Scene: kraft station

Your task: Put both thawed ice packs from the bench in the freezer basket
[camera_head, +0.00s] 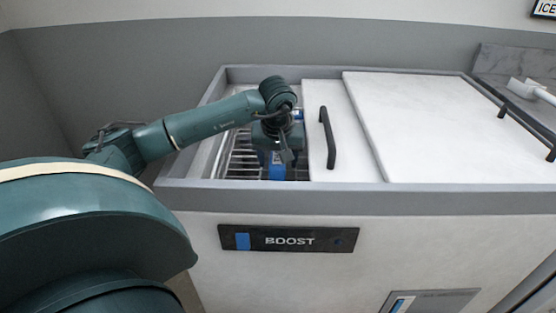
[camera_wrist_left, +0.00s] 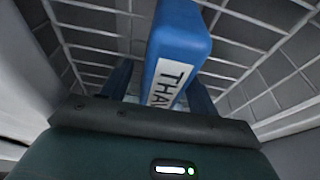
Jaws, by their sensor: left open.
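A blue ice pack (camera_wrist_left: 178,50) with a white label starting "THA" stands out between the two fingers of my left gripper (camera_wrist_left: 160,92) in the left wrist view. The gripper is open, with the pack between its fingers. In the head view my left gripper (camera_head: 276,158) reaches down through the open left part of the freezer. Blue of a pack (camera_head: 277,172) shows below it. Another blue patch (camera_head: 298,116) shows behind the wrist; I cannot tell what it is. The wire basket (camera_head: 240,160) lies under the gripper, and its grid (camera_wrist_left: 255,60) surrounds the pack. My right gripper is out of view.
The freezer (camera_head: 400,200) has white sliding lids (camera_head: 420,120) covering its middle and right. A black lid handle (camera_head: 327,137) stands close to the right of my left gripper. The grey rim (camera_head: 240,194) borders the opening. A white object (camera_head: 530,91) is at the far right.

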